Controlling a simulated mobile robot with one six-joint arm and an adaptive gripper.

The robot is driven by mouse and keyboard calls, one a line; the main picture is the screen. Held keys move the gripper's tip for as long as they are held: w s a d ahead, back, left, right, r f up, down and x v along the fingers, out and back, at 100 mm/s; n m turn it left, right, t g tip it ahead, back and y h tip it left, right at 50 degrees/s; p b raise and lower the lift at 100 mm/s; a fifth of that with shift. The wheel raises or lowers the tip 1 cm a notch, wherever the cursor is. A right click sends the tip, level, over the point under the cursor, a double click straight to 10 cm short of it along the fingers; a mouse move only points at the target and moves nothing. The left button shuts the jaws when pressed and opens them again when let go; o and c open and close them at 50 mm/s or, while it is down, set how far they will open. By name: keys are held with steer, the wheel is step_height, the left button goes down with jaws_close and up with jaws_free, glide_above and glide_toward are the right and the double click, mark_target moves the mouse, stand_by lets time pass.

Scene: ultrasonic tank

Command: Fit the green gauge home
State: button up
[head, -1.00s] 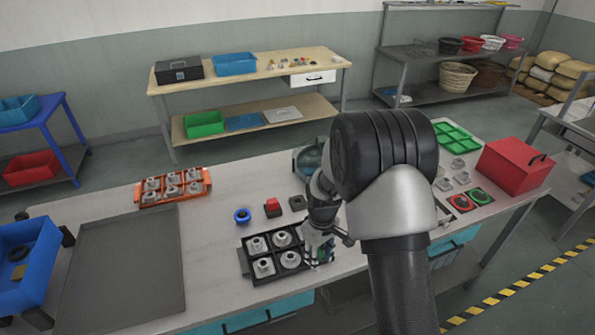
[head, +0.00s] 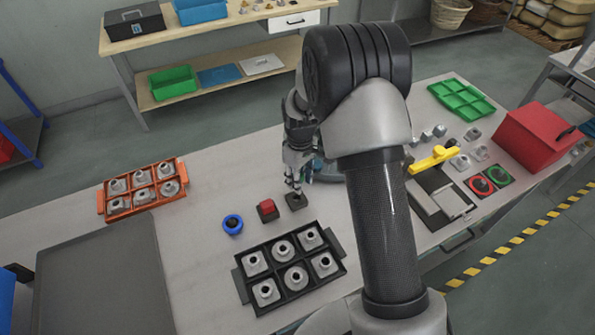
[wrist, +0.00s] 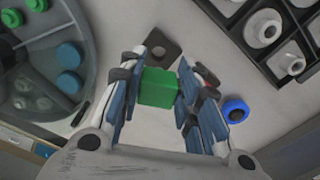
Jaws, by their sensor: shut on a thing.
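The green gauge (wrist: 158,88) is a green block with a square face, held between the fingers of my gripper (wrist: 157,92) in the wrist view. My gripper (head: 294,188) is shut on it. In the head view the gauge cannot be made out. A dark square block with a round hole (head: 296,201) stands on the table just below my fingertips. It also shows just beyond the green gauge in the wrist view (wrist: 162,44). I cannot tell how high the gauge is above the table, or whether it touches the dark block.
A red block (head: 267,210) and a blue ring (head: 232,224) sit left of the dark block. A black tray (head: 240,287) of grey parts is in front. A round holder (wrist: 88,20) with green and blue pegs is close on the wrist view's left. An orange tray (head: 101,203) stands farther left.

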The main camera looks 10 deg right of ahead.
steer(key=shift+s+f, duration=0.1)
steer(key=shift+f, duration=0.35)
steer(key=shift+f+b, duration=1.75)
steer(key=shift+f, duration=0.8)
steer(key=shift+f+b, duration=1)
steer(key=shift+f, duration=0.1)
stand_by(2.2)
steer(key=o, duration=1.2)
steer(key=shift+c, duration=0.2)
step_height(320, 180, up, 12)
